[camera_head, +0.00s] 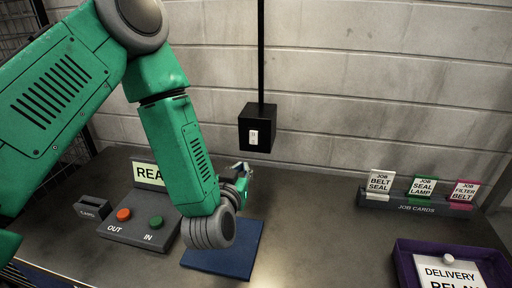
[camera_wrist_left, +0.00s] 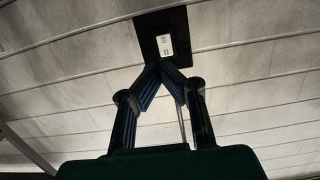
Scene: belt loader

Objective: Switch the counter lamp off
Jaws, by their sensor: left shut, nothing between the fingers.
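A black box with a small white switch plate (camera_head: 254,137) hangs on a black vertical pole in front of the block wall in the head view. The switch plate (camera_wrist_left: 165,44) also shows in the left wrist view, on the dark box (camera_wrist_left: 150,22), just beyond my fingertips. My left gripper (camera_head: 243,170) is below and slightly left of the box in the head view. In the left wrist view my left gripper (camera_wrist_left: 162,66) is shut and empty, its fingertips meeting just under the plate. I cannot tell whether they touch the box. No lamp shade or bulb shows. My right gripper is not in view.
A grey panel with a red OUT button (camera_head: 123,214) and green IN button (camera_head: 156,221) stands at left. A blue mat (camera_head: 236,256) lies under my arm. A job-card rack (camera_head: 416,207) and purple tray (camera_head: 402,262) are at right. The counter's middle is clear.

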